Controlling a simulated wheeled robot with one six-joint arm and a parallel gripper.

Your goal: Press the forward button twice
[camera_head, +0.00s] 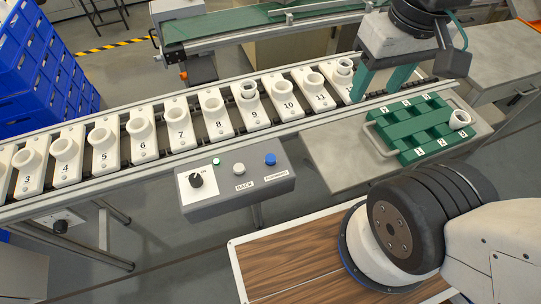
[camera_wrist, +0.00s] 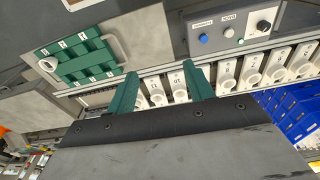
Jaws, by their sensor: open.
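The grey control box (camera_head: 236,190) hangs on the near side of the conveyor. The blue button (camera_head: 270,159), labelled FORWARD, is at its right end. The white BACK button (camera_head: 239,168) is left of it. In the wrist view the blue button (camera_wrist: 203,39) appears upside down at the top, beyond the fingertips. My gripper (camera_head: 380,84) has green fingers and is above the conveyor's right end, to the right of the box and apart from it. In the wrist view my gripper (camera_wrist: 160,70) is open, with nothing between its fingers.
The conveyor (camera_head: 160,150) carries numbered white holders; those at 9 and the right end hold something glassy. A black knob (camera_head: 197,181) and green light (camera_head: 215,161) share the box. A green rack (camera_head: 410,130) stands on the right table with one white socket. Blue crates (camera_head: 40,70) stand left.

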